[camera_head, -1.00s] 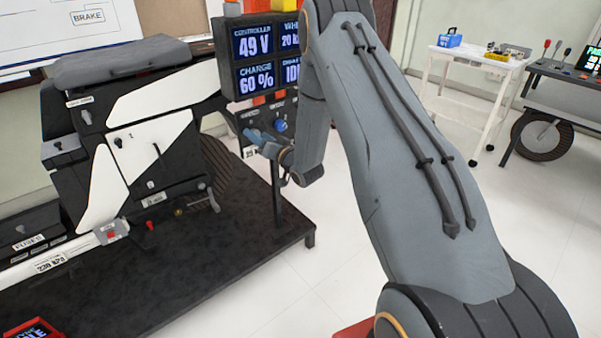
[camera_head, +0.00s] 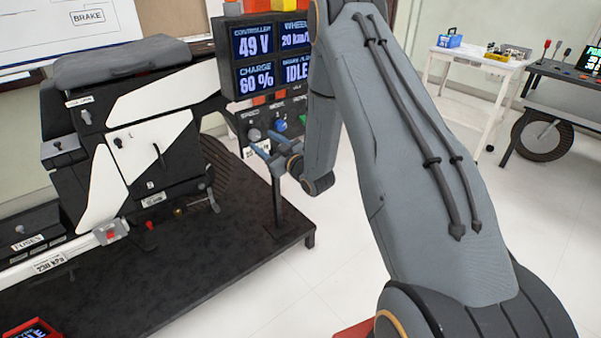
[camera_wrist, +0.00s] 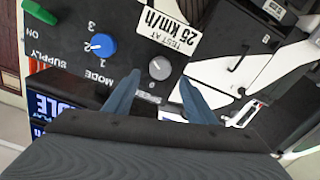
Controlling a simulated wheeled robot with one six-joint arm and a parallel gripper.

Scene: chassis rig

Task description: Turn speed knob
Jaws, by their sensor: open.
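The speed knob is a small grey round knob (camera_head: 254,134) on the dark control panel under the displays; "SPEED" is printed above it. In the wrist view, which is upside down, the grey knob (camera_wrist: 159,69) sits between and just beyond my two blue fingertips. A small pale mark shows on it. My gripper (camera_wrist: 159,82) is open and empty, one finger on each side of the knob in the picture; I see no contact. In the head view my gripper (camera_head: 264,149) is just below and right of the knob.
A blue mode knob (camera_wrist: 102,45) and a green supply switch (camera_wrist: 39,12) sit beside it on the same panel. A "TEST AT 25 km/h" label (camera_wrist: 180,38) is close to the knob. The display (camera_head: 270,56) reads 49 V, 20 km/h, 60 % and IDLE.

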